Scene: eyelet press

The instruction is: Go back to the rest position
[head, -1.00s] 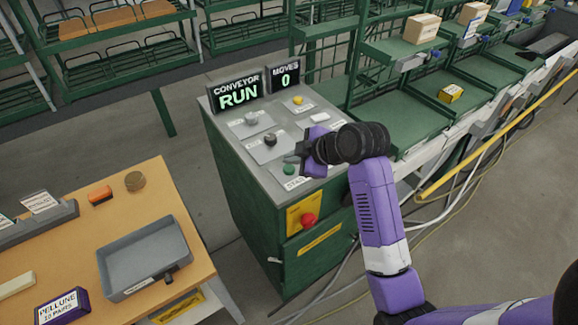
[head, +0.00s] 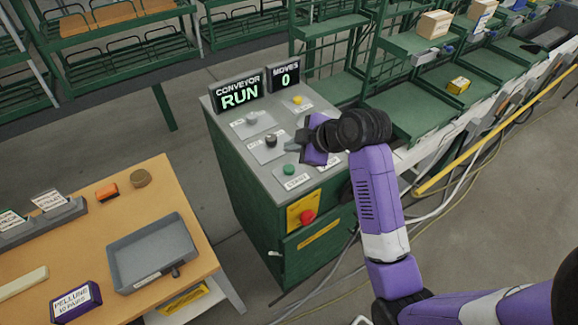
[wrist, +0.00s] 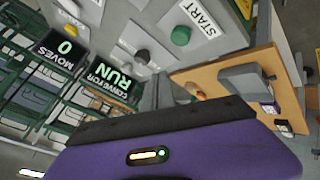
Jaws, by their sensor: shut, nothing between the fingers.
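My gripper (head: 294,146) is shut and empty. It hangs above the right part of the grey control panel (head: 238,130), near the black knob (head: 271,141) and the green START button (head: 289,169). In the wrist view the shut fingers (wrist: 160,92) point toward the panel, with the green button (wrist: 181,36) beyond them. The CONVEYOR display (head: 238,95) reads RUN and the MOVES display (head: 285,76) reads 0. Whether the fingers touch the panel is hard to tell, but they look apart from it.
A red stop button (head: 307,216) is on the cabinet front. A wooden table (head: 180,190) with a grey tray (head: 118,278) stands at left. Green conveyor shelves (head: 405,115) and a yellow rail (head: 490,140) lie at right. Free floor shows at lower right.

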